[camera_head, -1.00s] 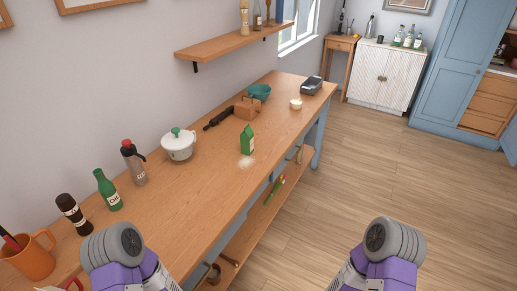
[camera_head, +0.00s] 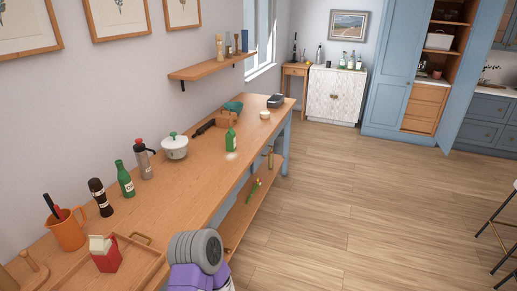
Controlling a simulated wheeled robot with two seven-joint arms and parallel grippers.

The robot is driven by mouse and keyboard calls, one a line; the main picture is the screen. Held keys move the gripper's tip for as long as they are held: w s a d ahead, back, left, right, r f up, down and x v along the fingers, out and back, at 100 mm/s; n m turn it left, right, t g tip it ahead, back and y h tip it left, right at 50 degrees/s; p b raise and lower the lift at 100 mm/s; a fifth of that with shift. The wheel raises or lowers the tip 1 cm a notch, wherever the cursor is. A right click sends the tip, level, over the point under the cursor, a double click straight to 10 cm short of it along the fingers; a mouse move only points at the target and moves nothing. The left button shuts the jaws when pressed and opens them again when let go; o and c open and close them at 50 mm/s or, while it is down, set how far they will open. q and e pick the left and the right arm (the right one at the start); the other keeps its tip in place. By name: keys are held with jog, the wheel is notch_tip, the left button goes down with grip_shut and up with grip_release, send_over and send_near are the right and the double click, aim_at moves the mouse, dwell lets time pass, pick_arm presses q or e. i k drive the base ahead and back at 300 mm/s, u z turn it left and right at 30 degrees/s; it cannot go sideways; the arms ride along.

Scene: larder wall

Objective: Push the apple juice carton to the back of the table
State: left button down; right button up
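A green carton (camera_head: 231,139) stands upright on the wooden table (camera_head: 190,190), near its front edge and beyond the white pot. A red carton with a white top (camera_head: 105,254) stands in a wooden tray (camera_head: 142,270) at the near end of the table. I cannot read a label on either carton, so I cannot tell which holds apple juice. Part of one of my arms, purple and grey, shows at the bottom centre. Neither gripper shows, and nothing of mine touches either carton.
A pale patch (camera_head: 231,156) lies just in front of the green carton. A white pot (camera_head: 174,146), a flask (camera_head: 144,160), a green bottle (camera_head: 125,179), a dark mill (camera_head: 101,197) and an orange mug (camera_head: 67,230) line the wall side.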

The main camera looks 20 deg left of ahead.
aim_at(230, 138)
jog(key=z, duration=0.45)
jog(key=i, duration=3.35)
jog(key=u, duration=1.65)
jog(key=i, duration=0.85)
jog(key=u, duration=0.8)
